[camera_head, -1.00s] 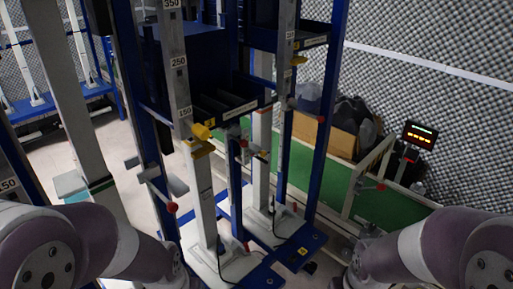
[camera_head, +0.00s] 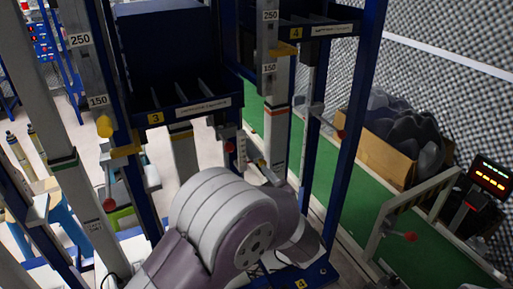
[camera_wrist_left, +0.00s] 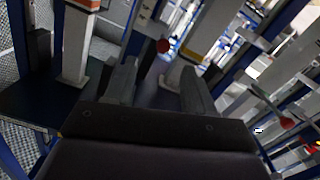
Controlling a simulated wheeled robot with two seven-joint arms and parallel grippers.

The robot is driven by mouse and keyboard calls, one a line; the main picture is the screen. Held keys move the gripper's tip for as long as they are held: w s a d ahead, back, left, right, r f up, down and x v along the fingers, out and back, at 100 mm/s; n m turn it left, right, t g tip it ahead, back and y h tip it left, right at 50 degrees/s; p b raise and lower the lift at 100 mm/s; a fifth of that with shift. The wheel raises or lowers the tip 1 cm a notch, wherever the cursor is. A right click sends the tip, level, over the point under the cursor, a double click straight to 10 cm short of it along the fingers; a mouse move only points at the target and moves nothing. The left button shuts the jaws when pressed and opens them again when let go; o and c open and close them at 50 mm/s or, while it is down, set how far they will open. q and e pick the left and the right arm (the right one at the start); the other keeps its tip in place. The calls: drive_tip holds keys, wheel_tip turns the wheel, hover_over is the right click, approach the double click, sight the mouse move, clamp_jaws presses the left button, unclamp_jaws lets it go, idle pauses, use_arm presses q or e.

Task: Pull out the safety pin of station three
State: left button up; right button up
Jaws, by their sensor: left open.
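Station three is the blue rack with the yellow "3" label (camera_head: 155,118) on its dark shelf, left of centre in the head view. A yellow knob (camera_head: 104,126) sits on its scale post below the "150" mark. A small red part (camera_head: 230,147) shows at the shelf's right end. I cannot tell which of these is the safety pin. My left arm covers the rack's lower middle, and its fingers are hidden in the head view. In the left wrist view my left gripper (camera_wrist_left: 158,88) is open and empty. A red ball (camera_wrist_left: 163,46) shows beyond and between its fingers.
Station four (camera_head: 295,33) stands to the right, with blue uprights close to my left arm. A lever with a red ball (camera_head: 109,205) sticks out at left. A cardboard box (camera_head: 388,160), a green conveyor (camera_head: 345,190) and a lit display (camera_head: 493,175) are at right.

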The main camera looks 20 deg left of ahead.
sight(231, 149)
use_arm(q)
drive_tip(key=shift+y, duration=0.4)
drive_tip(key=x, duration=0.8)
drive_tip(key=s+x, duration=0.1)
drive_tip(key=x, duration=0.3)
drive_tip(key=shift+w+a+r+p, duration=0.1)
drive_tip(key=shift+a+r+p, duration=0.15)
drive_tip(key=shift+a+p, duration=0.15)
drive_tip(key=shift+w+a, duration=0.25)
